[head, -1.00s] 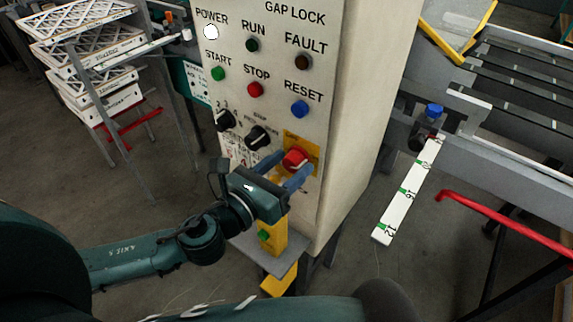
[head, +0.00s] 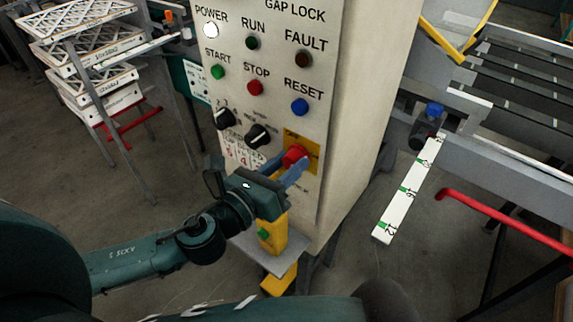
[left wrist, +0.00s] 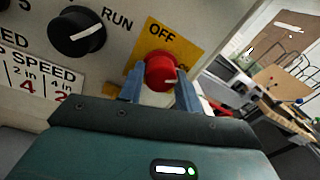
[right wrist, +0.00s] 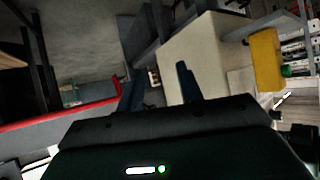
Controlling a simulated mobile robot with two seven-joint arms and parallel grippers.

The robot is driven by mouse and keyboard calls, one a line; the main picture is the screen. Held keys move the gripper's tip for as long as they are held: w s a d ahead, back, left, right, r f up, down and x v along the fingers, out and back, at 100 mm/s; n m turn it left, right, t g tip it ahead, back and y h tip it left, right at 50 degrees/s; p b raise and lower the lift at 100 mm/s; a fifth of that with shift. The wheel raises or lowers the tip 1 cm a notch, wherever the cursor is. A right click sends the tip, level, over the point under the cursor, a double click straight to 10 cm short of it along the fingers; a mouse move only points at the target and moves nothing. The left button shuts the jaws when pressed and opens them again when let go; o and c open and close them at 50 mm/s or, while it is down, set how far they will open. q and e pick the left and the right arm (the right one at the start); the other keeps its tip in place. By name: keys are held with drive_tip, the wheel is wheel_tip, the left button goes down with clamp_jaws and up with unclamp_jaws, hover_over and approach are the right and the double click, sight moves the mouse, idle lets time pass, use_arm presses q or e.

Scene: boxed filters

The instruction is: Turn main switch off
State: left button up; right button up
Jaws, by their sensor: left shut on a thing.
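The main switch is a round red knob (head: 294,155) on a yellow plate (head: 314,166), low on the front of the control cabinet. In the left wrist view the red knob (left wrist: 161,71) has a pale pointer mark toward its lower right, and the plate (left wrist: 182,48) reads OFF at its top. My left gripper (head: 285,168) is shut on the knob, one blue finger on each side; it also shows in the left wrist view (left wrist: 160,88). My right gripper (right wrist: 160,88) shows in the right wrist view, fingers apart with nothing between them.
The cabinet (head: 355,100) carries a lit white POWER lamp (head: 211,30), buttons and two black selector knobs (head: 257,135). A yellow box with a green button (head: 272,235) is below. A red rail (head: 500,220) is at the right and stacked filters (head: 85,50) stand at the left.

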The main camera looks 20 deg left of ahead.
use_arm(q)
drive_tip(key=n, duration=0.5)
drive_tip(key=shift+n+b, duration=0.3)
drive_tip(key=shift+b, duration=0.1)
drive_tip(key=n, duration=0.3)
drive_tip(key=shift+n+t, duration=0.3)
drive_tip(key=n, duration=0.3)
drive_tip(key=shift+d+n, duration=0.1)
drive_tip(key=shift+n, duration=0.3)
drive_tip(key=shift+n+y+p, duration=0.3)
drive_tip(key=shift+n+p, duration=0.15)
drive_tip(key=shift+n, duration=1.45)
use_arm(e)
drive_tip(key=shift+w+r, duration=0.1)
drive_tip(key=shift+r, duration=0.05)
use_arm(q)
drive_tip(key=o, duration=1)
drive_tip(key=shift+c, duration=0.2)
drive_tip(key=shift+o, duration=0.2)
